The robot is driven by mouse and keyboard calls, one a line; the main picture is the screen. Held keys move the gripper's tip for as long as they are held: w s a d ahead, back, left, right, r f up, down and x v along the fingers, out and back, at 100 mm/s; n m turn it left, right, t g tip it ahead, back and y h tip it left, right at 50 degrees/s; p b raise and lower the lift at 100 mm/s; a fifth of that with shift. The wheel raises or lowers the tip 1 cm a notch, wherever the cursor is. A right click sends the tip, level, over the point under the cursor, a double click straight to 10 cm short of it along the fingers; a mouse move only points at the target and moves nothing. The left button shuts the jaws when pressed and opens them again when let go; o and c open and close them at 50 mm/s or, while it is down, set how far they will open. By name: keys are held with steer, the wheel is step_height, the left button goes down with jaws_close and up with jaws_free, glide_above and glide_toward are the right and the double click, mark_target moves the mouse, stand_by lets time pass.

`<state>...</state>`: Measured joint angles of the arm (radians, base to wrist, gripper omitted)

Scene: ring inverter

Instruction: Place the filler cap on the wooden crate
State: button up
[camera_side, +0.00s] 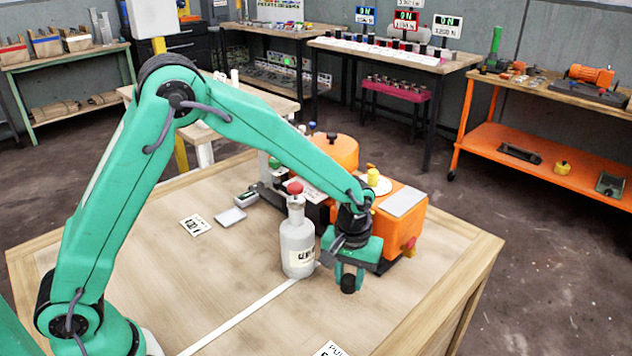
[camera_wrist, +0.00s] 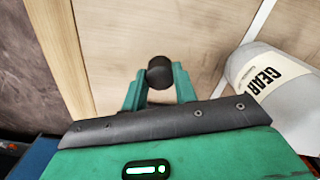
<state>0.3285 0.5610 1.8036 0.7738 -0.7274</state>
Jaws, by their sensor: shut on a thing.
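The filler cap (camera_side: 348,285) is a small dark cylinder, also in the wrist view (camera_wrist: 160,68). My gripper (camera_side: 348,274) is shut on it; the green fingertips (camera_wrist: 159,80) press on its two sides. The cap's underside is hidden in the wrist view. The wooden crate (camera_side: 400,318) seems to be the large pale wooden work surface with a raised frame, below the cap. The cap appears to be held above it; the exact gap I cannot tell.
A grey bottle (camera_side: 297,240) with a red top stands just left of my gripper; its label shows in the wrist view (camera_wrist: 268,78). An orange machine (camera_side: 400,215) stands behind the gripper. A white line (camera_side: 240,316) crosses the wood.

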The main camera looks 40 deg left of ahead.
mark_target(348, 278)
steer(key=shift+f, duration=1.35)
steer(key=shift+f, duration=0.1)
steer(key=o, duration=0.9)
steer(key=shift+o, duration=0.2)
step_height(348, 278, up, 12)
steer(key=shift+r, duration=0.1)
steer(key=shift+r, duration=0.1)
